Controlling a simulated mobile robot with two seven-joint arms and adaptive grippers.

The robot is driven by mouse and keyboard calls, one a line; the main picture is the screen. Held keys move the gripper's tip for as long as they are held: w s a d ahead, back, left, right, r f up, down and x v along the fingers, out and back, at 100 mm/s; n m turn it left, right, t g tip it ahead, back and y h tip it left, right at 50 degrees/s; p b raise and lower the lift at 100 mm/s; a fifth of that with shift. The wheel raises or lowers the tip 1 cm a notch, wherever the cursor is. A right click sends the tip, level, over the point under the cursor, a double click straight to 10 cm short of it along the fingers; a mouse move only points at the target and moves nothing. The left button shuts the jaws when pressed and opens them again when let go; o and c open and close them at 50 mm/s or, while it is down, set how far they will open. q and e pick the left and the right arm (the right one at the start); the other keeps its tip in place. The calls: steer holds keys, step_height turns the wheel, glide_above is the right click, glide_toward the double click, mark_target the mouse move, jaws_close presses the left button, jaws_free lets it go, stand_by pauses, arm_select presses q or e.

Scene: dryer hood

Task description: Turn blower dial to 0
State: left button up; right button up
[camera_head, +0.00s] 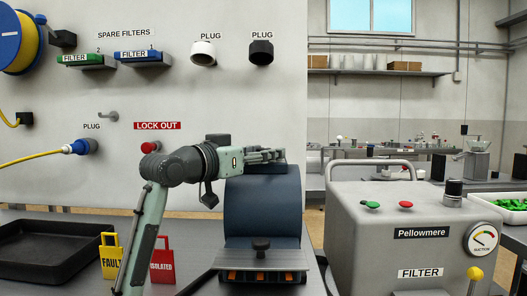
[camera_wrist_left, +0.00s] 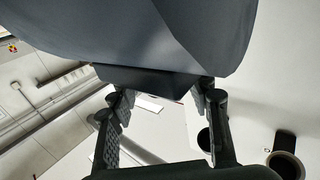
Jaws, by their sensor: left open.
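The grey Pellowmere machine (camera_head: 400,215) stands at the right. A black knob (camera_head: 453,188) sits on its top, apparently the blower dial; its setting is too small to read. My left gripper (camera_head: 272,156) is above the dark blue curved hood (camera_head: 262,205), well left of the machine and away from the knob. In the left wrist view its two fingers (camera_wrist_left: 165,105) are spread, with a dark block (camera_wrist_left: 150,80) under the hood close to the fingertips. I cannot tell whether they touch it. My right gripper is not in view.
Red and green buttons (camera_head: 371,205), a handle (camera_head: 370,165) and a suction gauge (camera_head: 482,239) are on the machine. A black tray (camera_head: 55,250) and yellow and red tags (camera_head: 110,262) are at left. A second black knob (camera_head: 261,246) stands before the hood.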

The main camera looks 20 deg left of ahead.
arm_select(q)
steer(key=shift+w, duration=0.1)
jaws_close()
stand_by(0.3)
